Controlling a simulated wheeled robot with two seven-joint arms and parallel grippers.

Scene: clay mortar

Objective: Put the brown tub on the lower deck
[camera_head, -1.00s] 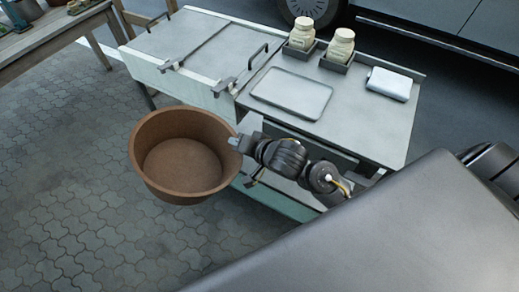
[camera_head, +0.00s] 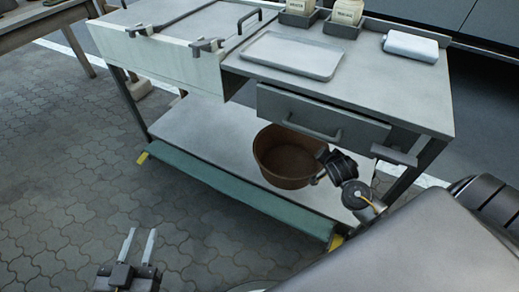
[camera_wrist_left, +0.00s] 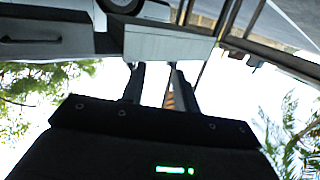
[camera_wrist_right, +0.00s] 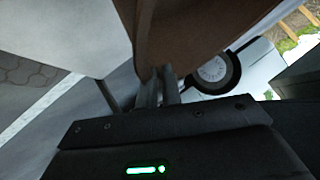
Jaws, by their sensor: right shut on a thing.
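The brown tub (camera_head: 282,160) is upright over the lower deck (camera_head: 205,130) of the cart, towards its right half, below the drawer. I cannot tell whether its base touches the deck. My right gripper (camera_head: 318,177) is shut on the tub's right rim. In the right wrist view the fingers (camera_wrist_right: 160,85) close on the tub's brown wall (camera_wrist_right: 185,30). My left gripper (camera_head: 139,246) is in front of the cart over the paving, its fingers apart and empty. It also shows in the left wrist view (camera_wrist_left: 152,68).
A drawer (camera_head: 322,117) hangs above the tub. A green front lip (camera_head: 235,190) edges the lower deck. The deck's left half is clear.

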